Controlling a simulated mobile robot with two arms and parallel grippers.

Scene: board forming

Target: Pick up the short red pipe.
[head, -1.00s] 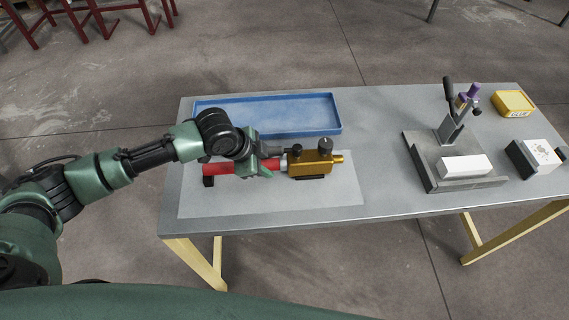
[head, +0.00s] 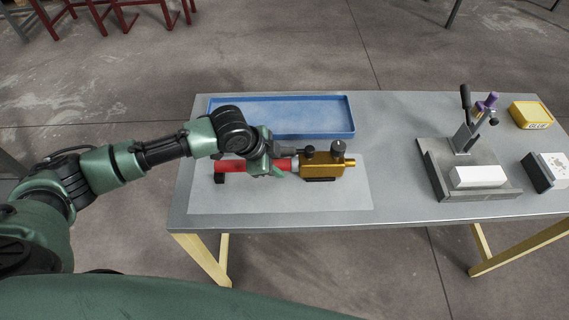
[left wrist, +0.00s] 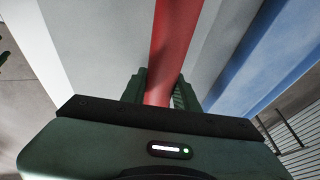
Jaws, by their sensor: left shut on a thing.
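The red pipe (head: 231,166) lies level above the pale mat, with its left end at a black support (head: 219,178). Its right end meets or lies close to the brass-coloured valve block (head: 318,169); my gripper partly hides that stretch. My left gripper (head: 272,170) is shut around the pipe near its right part. In the left wrist view the red pipe (left wrist: 172,45) runs between the two green fingers (left wrist: 159,92). Whether the pipe is lifted off its support I cannot tell. My right gripper is not in view.
An empty blue tray (head: 345,131) lies behind the pipe. The pale mat (head: 340,200) is bare in front. To the right stand a grey clamp stand with a white block (head: 478,177), a yellow glue box (head: 530,114) and a black-and-white block (head: 550,168).

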